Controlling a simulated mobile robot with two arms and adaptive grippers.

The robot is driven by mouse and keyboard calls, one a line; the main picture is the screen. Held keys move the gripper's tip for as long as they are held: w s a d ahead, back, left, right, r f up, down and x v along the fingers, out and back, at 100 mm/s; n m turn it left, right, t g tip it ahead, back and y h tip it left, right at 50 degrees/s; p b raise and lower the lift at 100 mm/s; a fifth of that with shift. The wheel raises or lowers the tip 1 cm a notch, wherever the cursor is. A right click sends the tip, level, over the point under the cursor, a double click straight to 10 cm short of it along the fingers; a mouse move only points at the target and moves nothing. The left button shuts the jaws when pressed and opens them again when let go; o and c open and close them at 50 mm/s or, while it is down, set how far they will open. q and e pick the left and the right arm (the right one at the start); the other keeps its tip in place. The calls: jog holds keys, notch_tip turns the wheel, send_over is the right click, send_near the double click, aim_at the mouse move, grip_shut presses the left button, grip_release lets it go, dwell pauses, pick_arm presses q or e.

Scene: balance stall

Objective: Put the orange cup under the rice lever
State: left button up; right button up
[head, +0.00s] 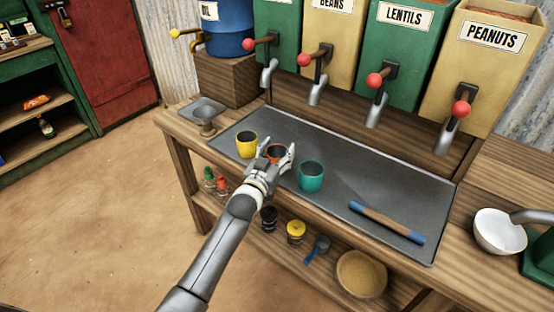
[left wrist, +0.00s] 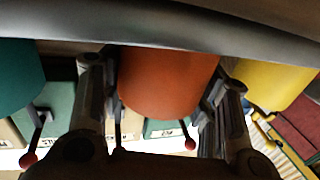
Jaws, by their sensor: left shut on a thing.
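My left gripper (head: 275,158) is shut on the orange cup (head: 274,151) at the tray, between the yellow cup and the teal cup. In the left wrist view the orange cup (left wrist: 168,80) sits between the two fingers of the left gripper (left wrist: 160,98). Whether the cup touches the tray is unclear. No rice label can be read. The leftmost green dispenser (head: 277,25) has its label out of frame; its red-knobbed lever (head: 249,43) and grey spout (head: 268,74) are up behind the cup. My right gripper is not in view.
The yellow cup (head: 246,144) and teal cup (head: 311,176) stand close on either side. A blue-ended rod (head: 387,222) lies on the grey tray (head: 350,195). Beans, lentils and peanuts dispensers stand to the right. The tray's back strip under the spouts is clear.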

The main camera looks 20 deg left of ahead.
pick_arm(q)
jog(key=shift+r, duration=0.15)
jog(key=shift+r, duration=0.65)
jog(key=s+d+r, duration=0.4)
jog(key=s+r, duration=0.7)
jog(key=s, duration=0.2)
jog(key=shift+n+y, duration=0.5)
jog(key=shift+y, duration=0.3)
jog(key=s+a+f, duration=0.1)
jog(key=s+f, duration=0.1)
jog(key=s, duration=0.4)
jog(key=s+a+f+p, duration=0.1)
jog(key=s+f, duration=0.1)
jog(key=s, duration=0.4)
jog(key=s+a+f+p, duration=0.1)
jog(key=s+f, duration=0.1)
jog(key=s, duration=0.4)
jog(key=shift+s+a, duration=0.1)
jog(key=shift+s, duration=0.3)
jog(key=shift+w, duration=0.1)
